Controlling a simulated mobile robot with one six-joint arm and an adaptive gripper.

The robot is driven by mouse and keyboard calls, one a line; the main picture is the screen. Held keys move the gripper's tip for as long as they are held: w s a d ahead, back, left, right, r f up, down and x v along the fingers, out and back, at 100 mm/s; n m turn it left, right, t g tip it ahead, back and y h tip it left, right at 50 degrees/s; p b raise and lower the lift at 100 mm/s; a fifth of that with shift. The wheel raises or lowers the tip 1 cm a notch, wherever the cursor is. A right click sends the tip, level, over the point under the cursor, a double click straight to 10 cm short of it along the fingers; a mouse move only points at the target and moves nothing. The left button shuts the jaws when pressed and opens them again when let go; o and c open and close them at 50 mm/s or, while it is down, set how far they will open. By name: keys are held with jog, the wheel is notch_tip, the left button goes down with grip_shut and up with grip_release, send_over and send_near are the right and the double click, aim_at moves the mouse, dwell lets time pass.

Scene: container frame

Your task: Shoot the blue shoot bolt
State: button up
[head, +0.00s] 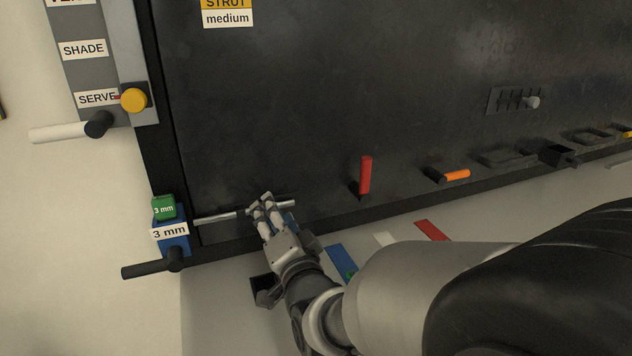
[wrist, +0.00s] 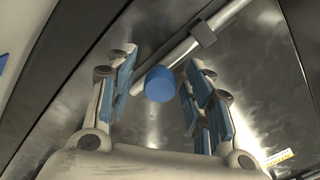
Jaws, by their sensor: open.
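The shoot bolt is a silvery rod (head: 215,218) lying along the lower left of the dark panel. Its left end is close to the frame's left post. The wrist view shows the rod (wrist: 232,14) passing through a dark grey bracket (wrist: 202,34), with a round blue knob (wrist: 160,85) sticking out from it. My gripper (head: 262,203) is at the rod in the head view, covering its middle. In the wrist view my gripper (wrist: 162,68) is open, with one finger on each side of the knob and visible gaps. The knob is hard to make out in the head view.
A blue block (head: 172,243) labelled 3 mm, with a green block (head: 163,207) above it and a black handle (head: 150,268), is left of the rod. A red upright handle (head: 365,174) and an orange handle (head: 456,175) stand to the right.

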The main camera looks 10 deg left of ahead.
dwell(0.3)
grip_shut()
dwell(0.5)
